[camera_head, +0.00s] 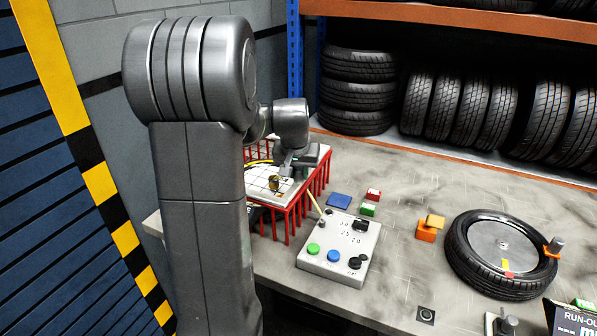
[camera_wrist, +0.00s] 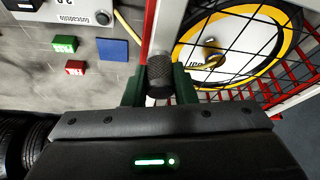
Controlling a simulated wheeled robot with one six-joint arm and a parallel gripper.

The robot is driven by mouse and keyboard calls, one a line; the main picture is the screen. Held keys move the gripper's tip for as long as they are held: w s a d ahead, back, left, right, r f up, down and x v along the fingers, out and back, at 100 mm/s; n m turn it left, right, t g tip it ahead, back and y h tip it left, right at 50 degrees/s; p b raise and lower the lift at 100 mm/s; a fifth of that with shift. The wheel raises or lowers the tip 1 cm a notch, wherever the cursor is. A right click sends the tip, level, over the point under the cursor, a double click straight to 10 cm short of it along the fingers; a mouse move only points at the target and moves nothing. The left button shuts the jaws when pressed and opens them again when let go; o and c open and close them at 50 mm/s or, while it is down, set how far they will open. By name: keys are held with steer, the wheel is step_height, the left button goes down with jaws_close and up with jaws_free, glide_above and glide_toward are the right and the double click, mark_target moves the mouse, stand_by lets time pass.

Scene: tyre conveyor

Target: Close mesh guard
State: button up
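The mesh guard (camera_head: 256,187) is a white-framed panel with a dark wire grid over a red-barred cage (camera_head: 291,222) at the back left of the bench. It looks about level on top of the bars; I cannot tell whether it is fully down. In the wrist view the white frame (camera_wrist: 167,28) and the grid over a yellow-rimmed disc (camera_wrist: 230,48) fill the upper right. My gripper (camera_head: 290,168) is at the guard's far right edge. Its green fingers (camera_wrist: 160,88) lie on both sides of a black knurled knob (camera_wrist: 160,68) at the frame and appear closed on it.
A control box (camera_head: 340,250) with green, blue and black buttons stands in front of the cage. A blue pad (camera_head: 339,201), small red and green blocks (camera_head: 368,210), orange blocks (camera_head: 427,233) and a tyre (camera_head: 500,275) lie to the right. Tyre racks stand behind.

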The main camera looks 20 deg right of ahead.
jaws_close()
steer(key=shift+s+d, duration=0.3)
steer(key=shift+s, duration=0.05)
steer(key=o, duration=0.9)
jaws_free()
steer(key=shift+c, duration=0.2)
steer(key=shift+r, duration=0.15)
steer(key=b+v, duration=0.1)
steer(key=v, duration=1.2)
steer(key=shift+r, duration=0.25)
steer(key=shift+f, duration=0.1)
